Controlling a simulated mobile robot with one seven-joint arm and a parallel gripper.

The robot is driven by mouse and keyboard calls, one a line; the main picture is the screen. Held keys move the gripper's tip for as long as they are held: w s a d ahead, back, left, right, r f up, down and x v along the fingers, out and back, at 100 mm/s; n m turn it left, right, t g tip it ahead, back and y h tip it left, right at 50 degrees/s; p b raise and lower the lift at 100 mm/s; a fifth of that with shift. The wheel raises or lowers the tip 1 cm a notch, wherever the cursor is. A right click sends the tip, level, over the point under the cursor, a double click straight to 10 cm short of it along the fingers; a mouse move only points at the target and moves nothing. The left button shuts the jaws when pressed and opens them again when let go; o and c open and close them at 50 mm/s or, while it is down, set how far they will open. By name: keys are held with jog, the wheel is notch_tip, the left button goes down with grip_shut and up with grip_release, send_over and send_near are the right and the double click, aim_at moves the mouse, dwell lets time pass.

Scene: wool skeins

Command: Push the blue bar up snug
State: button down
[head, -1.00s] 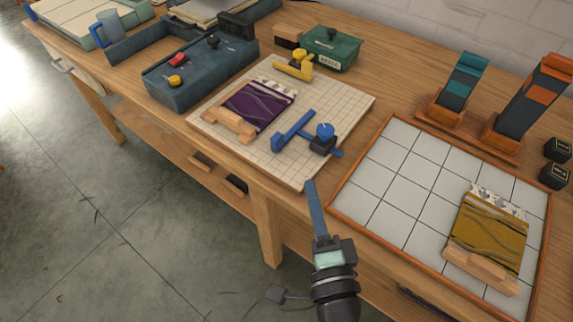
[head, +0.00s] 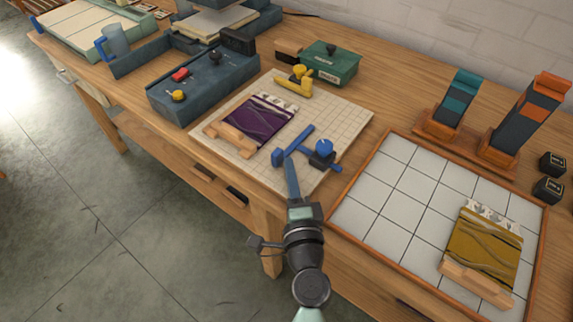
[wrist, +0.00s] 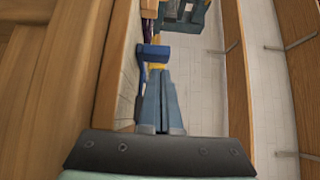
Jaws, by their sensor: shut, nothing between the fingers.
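The blue bar (head: 299,141) lies on the gridded cream board (head: 344,107), with a blue knob (head: 324,148) on a dark block at its right. A purple skein (head: 258,120) with a wooden piece at its front lies left of the bar, with a gap between. My gripper (head: 289,161) is shut and empty, its long fingers reaching over the board's front edge. The fingertips are at or very near the bar's front end; I cannot tell whether they touch. In the wrist view the bar's blue end (wrist: 153,52) shows just ahead of the fingers.
A yellow clamp (head: 294,82) stands on the board behind the purple skein. A dark blue machine (head: 203,85) stands at the left. At the right is a tiled tray (head: 390,190) with a mustard skein (head: 485,246). Two upright holders stand behind it.

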aim_at(266, 168)
jog(key=shift+w+a, duration=0.25)
jog(key=shift+a, duration=0.15)
jog(key=shift+a, duration=0.1)
jog(key=w+a, duration=0.1)
jog(key=a, duration=0.1)
jog(key=w+a, duration=0.2)
jog(key=shift+w+a, duration=0.1)
